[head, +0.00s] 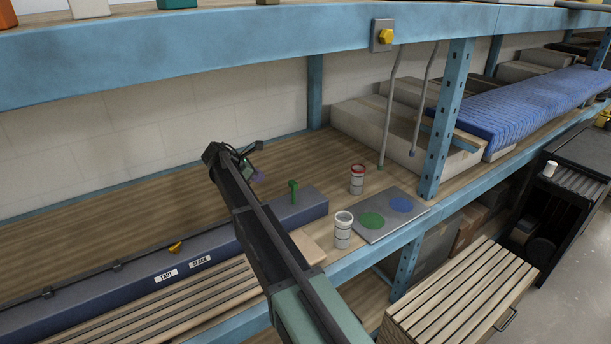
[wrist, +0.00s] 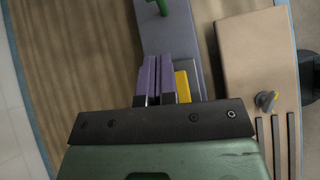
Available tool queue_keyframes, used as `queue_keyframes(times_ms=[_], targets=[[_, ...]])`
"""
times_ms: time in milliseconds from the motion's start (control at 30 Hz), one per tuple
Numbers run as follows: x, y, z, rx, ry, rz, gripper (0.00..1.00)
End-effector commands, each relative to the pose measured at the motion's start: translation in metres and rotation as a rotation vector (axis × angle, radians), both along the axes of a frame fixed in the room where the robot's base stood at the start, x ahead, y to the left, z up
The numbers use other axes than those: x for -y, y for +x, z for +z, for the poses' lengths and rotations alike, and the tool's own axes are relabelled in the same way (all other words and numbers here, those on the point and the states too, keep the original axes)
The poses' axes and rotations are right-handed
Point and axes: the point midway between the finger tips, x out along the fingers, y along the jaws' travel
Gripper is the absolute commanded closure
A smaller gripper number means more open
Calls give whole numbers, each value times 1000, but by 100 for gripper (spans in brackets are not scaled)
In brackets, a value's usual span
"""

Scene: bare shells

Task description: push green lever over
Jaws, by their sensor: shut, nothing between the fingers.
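The green lever (head: 293,190) stands upright on the top of a long blue-grey bar (head: 312,207) on the shelf. In the wrist view the green lever (wrist: 160,5) shows at the top edge, partly cut off, beyond my fingertips. My gripper (head: 258,176) is above and to the left of the lever in the head view, apart from it. In the wrist view my gripper (wrist: 156,62) has its two purple fingers together, empty, pointing along the bar toward the lever.
A yellow piece (wrist: 183,85) shows beside my fingers. A yellow lever (head: 175,247) lies low on the bar near two labels. Two jars (head: 343,230) (head: 357,180) and a grey plate (head: 377,235) with green and blue discs stand right of the lever. A blue upright (head: 446,120) is farther right.

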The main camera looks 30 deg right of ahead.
Motion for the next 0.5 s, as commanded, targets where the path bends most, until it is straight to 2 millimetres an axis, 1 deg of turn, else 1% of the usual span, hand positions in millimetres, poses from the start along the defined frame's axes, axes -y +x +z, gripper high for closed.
queue_keyframes(times_ms=[100, 200, 500], targets=[[0, -1, 1, -62, -10, 63, 100], [0, -1, 0, -84, -11, 82, 100], [1, -1, -2, -83, -9, 81, 100]])
